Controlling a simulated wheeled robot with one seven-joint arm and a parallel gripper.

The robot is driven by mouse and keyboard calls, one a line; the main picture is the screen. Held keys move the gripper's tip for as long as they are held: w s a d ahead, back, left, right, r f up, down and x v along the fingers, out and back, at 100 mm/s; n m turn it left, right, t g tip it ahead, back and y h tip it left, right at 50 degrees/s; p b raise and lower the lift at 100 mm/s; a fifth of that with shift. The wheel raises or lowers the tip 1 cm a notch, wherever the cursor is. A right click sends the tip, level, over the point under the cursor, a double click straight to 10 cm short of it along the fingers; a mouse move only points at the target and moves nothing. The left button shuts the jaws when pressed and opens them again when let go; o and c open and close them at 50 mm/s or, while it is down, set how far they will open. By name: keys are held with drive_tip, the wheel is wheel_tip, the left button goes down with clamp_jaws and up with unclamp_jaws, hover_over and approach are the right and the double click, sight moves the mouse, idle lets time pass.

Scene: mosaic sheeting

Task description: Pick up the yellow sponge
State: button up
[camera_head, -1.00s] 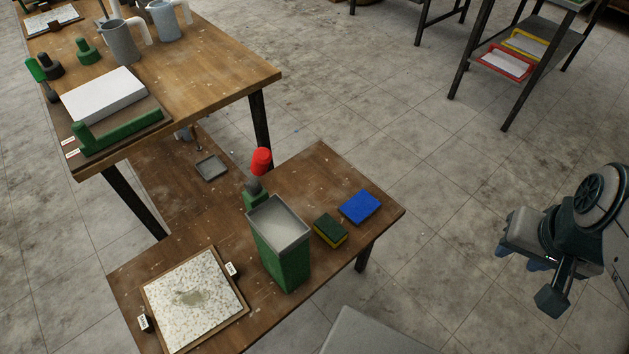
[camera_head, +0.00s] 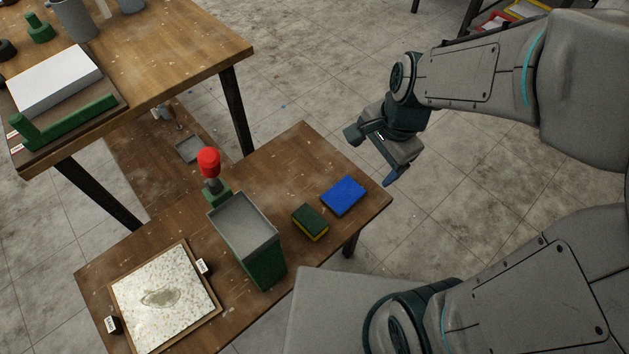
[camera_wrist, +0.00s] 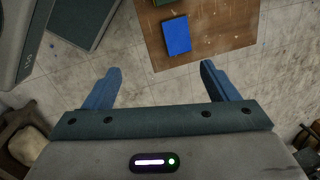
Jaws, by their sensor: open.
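The yellow sponge (camera_head: 310,222) has a dark green top and a yellow lower side. It lies on the low wooden table (camera_head: 290,160), between a green container and a blue sponge. In the wrist view only a sliver of a dark green thing shows at the top edge, above the blue sponge (camera_wrist: 176,36). My gripper (camera_head: 390,165) is in the air beyond the table's right edge, up and to the right of both sponges. In the wrist view its blue fingers (camera_wrist: 163,90) are spread wide with nothing between them.
A tall green container (camera_head: 262,255) stands just left of the yellow sponge. The blue sponge (camera_head: 343,196) lies to its right. A red-topped tool (camera_head: 209,163) stands behind the container. A speckled mosaic panel (camera_head: 190,290) lies at the front left. A higher workbench (camera_head: 165,65) stands at back left.

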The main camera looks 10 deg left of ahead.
drive_tip(key=w+a+f+m+g+b, duration=0.1)
drive_tip(key=a+f+m+b, duration=0.1)
drive_tip(key=a+f+m, duration=0.6)
drive_tip(key=m+h+b, duration=0.2)
drive_tip(key=m+b, duration=0.1)
drive_tip(key=m, duration=0.5)
hover_over(310, 219)
wheel_tip(310, 219, down, 14)
drive_tip(key=f+b, duration=0.1)
drive_tip(key=f, duration=0.4)
drive_tip(key=f+b, duration=0.1)
drive_tip(key=f, duration=0.2)
drive_tip(key=shift+s+a+f+b, duration=0.15)
drive_tip(key=shift+s+b, duration=0.2)
drive_tip(key=f, duration=0.1)
drive_tip(key=f+b, duration=0.1)
drive_tip(key=f, duration=0.3)
drive_tip(key=shift+w, duration=0.4)
drive_tip(key=c, duration=1.1)
